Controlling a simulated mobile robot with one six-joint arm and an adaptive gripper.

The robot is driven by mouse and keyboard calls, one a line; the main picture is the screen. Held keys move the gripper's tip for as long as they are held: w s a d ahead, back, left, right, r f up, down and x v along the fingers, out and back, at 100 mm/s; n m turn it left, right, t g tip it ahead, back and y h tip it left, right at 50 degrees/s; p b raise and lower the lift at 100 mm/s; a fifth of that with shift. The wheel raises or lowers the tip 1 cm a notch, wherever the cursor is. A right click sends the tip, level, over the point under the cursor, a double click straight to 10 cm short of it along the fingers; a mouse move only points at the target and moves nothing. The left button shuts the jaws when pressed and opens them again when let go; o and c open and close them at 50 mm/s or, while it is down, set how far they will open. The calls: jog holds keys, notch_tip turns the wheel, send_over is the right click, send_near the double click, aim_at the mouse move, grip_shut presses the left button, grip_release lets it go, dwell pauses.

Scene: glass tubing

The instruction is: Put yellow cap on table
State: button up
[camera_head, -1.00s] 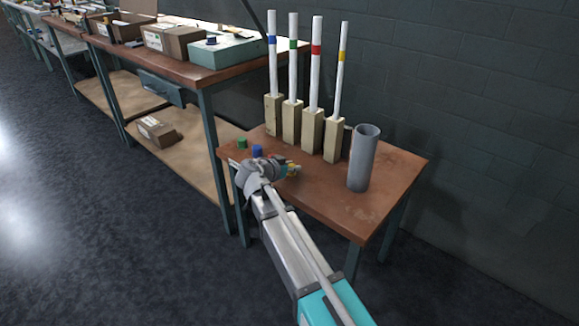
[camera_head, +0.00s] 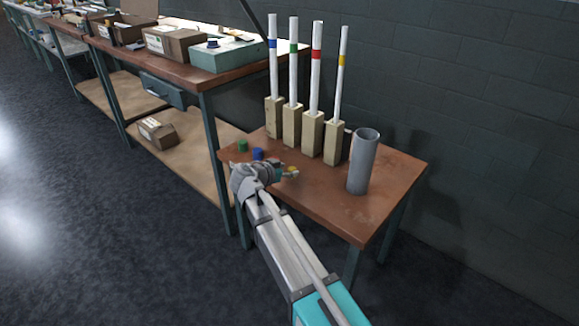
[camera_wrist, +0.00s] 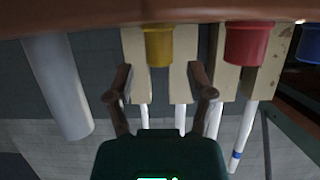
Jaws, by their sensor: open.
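The yellow cap (camera_wrist: 159,46) stands on the table, which shows inverted along the top of the wrist view. In the head view the cap (camera_head: 292,169) is a small yellow spot beside my gripper, partly hidden. My gripper (camera_wrist: 160,88) is open, with one finger to each side of the cap's line and the cap beyond the fingertips. Nothing is between the fingers. The brown tabletop (camera_head: 385,165) carries the cap.
A red cap (camera_wrist: 246,44) and a blue cap (camera_wrist: 311,44) stand beside the yellow one. A green cap (camera_head: 242,145) is at the table's left. Several wooden blocks hold white tubes at the back. A grey cylinder (camera_head: 363,160) stands right; the front right tabletop is clear.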

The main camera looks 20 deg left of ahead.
jog(key=p+v, duration=0.3)
jog(key=v, duration=0.6)
jog(key=shift+s+a, duration=0.15)
jog(key=shift+s, duration=0.05)
